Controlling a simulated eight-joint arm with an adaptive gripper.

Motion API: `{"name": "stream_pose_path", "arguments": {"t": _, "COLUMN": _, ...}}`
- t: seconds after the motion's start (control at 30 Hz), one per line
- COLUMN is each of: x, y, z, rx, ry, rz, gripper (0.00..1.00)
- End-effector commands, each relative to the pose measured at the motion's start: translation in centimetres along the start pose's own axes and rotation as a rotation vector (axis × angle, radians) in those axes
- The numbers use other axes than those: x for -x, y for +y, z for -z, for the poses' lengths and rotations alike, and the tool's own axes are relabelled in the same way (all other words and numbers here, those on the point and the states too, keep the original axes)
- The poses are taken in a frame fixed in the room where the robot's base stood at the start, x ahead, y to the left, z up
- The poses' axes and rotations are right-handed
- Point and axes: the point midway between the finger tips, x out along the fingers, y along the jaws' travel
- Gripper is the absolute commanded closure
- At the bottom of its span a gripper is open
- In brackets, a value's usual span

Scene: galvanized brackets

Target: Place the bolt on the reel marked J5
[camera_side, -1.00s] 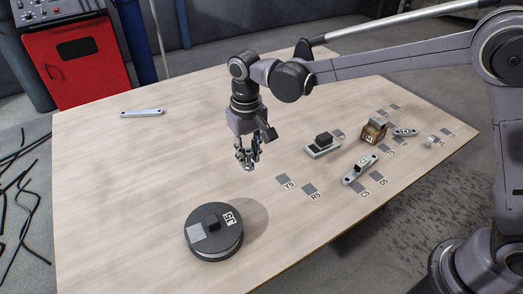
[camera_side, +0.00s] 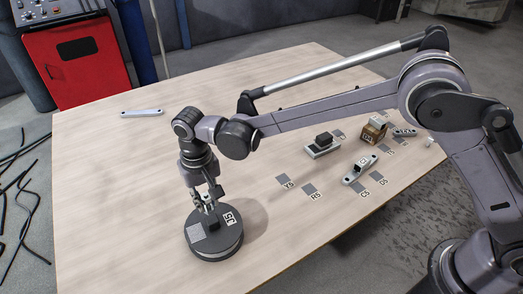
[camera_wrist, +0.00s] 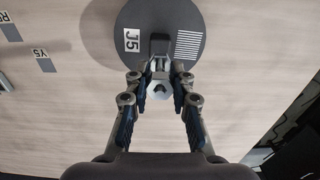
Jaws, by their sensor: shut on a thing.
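The round dark reel (camera_side: 232,250) lies flat on the table, with a white J5 label, a striped patch and a small dark block on top. It also shows in the wrist view (camera_wrist: 140,18), its J5 label left of centre. My gripper (camera_side: 209,208) is over the reel, pointing down, close to the block. In the wrist view, my gripper (camera_wrist: 160,80) has its fingers shut on the silver bolt (camera_wrist: 159,91), whose hexagonal head faces the camera. The bolt's lower end is hidden, and I cannot tell whether it touches the reel.
Right of the reel are labelled grey squares (camera_side: 310,189), a bracket with a dark block (camera_side: 322,148), a brown box (camera_side: 373,134) and a grey link (camera_side: 359,171). A flat link (camera_side: 142,113) lies far left. The table middle is clear.

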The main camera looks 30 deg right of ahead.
Motion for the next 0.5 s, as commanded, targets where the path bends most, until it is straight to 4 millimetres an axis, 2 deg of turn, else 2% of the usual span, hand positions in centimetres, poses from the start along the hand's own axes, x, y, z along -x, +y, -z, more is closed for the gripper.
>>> {"name": "stream_pose_path", "arguments": {"t": 0.2, "x": -2.9, "y": 0.0, "z": 0.0, "rx": 0.000, "ry": 0.000, "rz": 0.000, "gripper": 1.00}}
{"name": "stream_pose_path", "arguments": {"t": 0.5, "x": -3.3, "y": 0.1, "z": 0.0, "rx": 0.000, "ry": 0.000, "rz": 0.000, "gripper": 1.00}}
